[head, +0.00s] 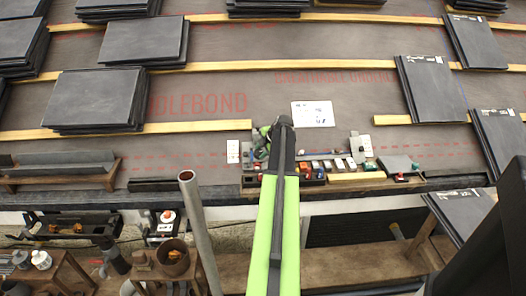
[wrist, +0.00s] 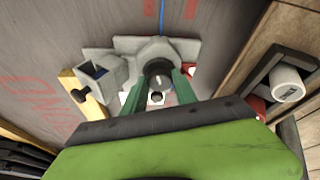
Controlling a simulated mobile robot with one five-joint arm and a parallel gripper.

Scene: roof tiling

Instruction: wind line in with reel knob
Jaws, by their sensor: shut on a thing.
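In the wrist view, the reel is a grey metal body (wrist: 185,52) on the dark roof underlay. Its round dark knob (wrist: 158,72) with a pale mark sits between the two green fingers of my gripper (wrist: 158,90), which is shut on it. A blue line (wrist: 162,15) runs from the reel toward the top of the picture. In the head view, my green arm reaches up to the roof edge and its dark end (head: 284,122) hides most of the reel and the fingers.
A grey block with a square blue-lined opening (wrist: 98,74) is left of the reel. A dark bracket with a white cylinder (wrist: 287,84) is at right. In the head view, a tray of small parts (head: 340,178) lies right of my arm, and slate stacks (head: 97,98) rest on the roof.

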